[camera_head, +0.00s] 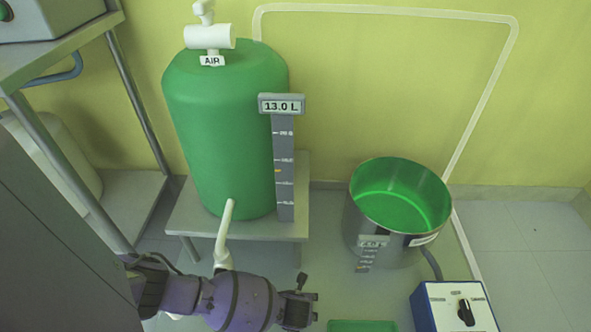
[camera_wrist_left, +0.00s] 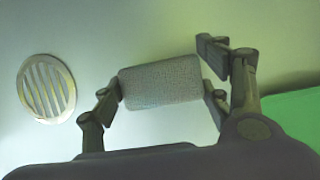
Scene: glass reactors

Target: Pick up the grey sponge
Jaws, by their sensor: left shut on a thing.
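The grey sponge (camera_wrist_left: 158,84) is a pale, speckled block with rounded corners in the middle of the left wrist view. My left gripper (camera_head: 300,299) is shut on it, with fingers at its left and right ends. Floor shows around the sponge in the wrist view. How far the sponge is above the floor I cannot tell. In the head view my left gripper is low in the picture, and I cannot make out the sponge there. My right gripper is not in view.
A green tray (camera_head: 362,326) lies near the gripper at the bottom edge. A large green tank (camera_head: 225,130) on a metal stand, a steel pot (camera_head: 385,235) with green inside and a blue switch box (camera_head: 452,308) stand around. The wrist view shows a round floor drain (camera_wrist_left: 46,88).

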